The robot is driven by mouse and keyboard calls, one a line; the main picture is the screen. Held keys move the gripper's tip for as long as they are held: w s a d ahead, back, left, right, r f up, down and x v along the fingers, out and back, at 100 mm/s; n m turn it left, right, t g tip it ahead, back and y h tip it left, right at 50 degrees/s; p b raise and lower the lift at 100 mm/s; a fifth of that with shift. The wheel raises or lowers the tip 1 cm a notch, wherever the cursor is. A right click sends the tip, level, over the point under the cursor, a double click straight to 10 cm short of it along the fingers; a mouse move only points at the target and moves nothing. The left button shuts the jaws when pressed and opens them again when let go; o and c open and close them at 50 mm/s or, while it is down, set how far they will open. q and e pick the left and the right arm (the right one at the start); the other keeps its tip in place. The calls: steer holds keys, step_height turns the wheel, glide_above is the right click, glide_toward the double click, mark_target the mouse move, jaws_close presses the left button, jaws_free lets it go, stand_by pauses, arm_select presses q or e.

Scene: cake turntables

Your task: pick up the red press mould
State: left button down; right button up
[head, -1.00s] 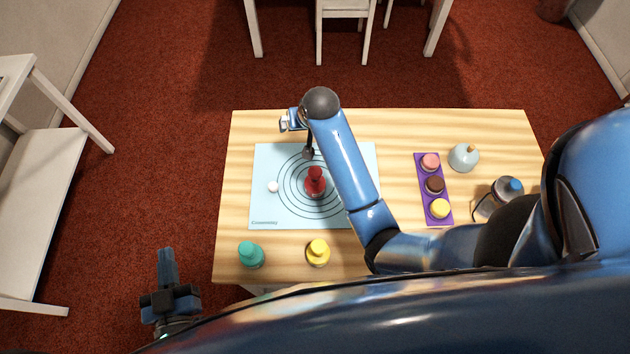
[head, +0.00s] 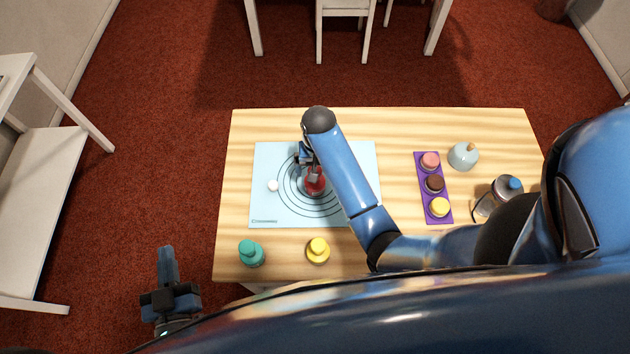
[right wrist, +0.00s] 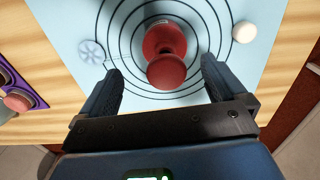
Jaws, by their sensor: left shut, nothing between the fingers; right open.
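The red press mould (head: 315,186) stands on the pale blue mat (head: 264,205), near the centre of its printed rings. In the head view my right gripper (head: 310,168) is over it and partly covers it. In the right wrist view the red press mould (right wrist: 166,65) shows its round knob and wider base, between and just ahead of the fingertips. My right gripper (right wrist: 160,78) is open, one finger on each side, with a gap to both. My left gripper (head: 167,262) is shut and empty, off the table at lower left.
A small white ball (head: 272,186) lies on the mat left of the mould. Teal (head: 250,253) and yellow (head: 318,250) press moulds stand at the front edge. A purple tray (head: 446,216) with small cakes, a grey-blue domed object (head: 463,156) and a blue-capped bottle (head: 499,196) are at right.

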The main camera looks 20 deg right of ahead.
steer(key=f, duration=0.1)
steer(key=f+p, duration=0.1)
steer(key=f, duration=0.2)
steer(key=shift+s+a+f, duration=0.15)
steer(key=shift+a, duration=0.25)
steer(key=shift+f, duration=0.4)
steer(key=c, duration=1.4)
steer(key=shift+o, duration=0.2)
steer(key=shift+r+p, duration=0.15)
steer(key=shift+p, duration=0.15)
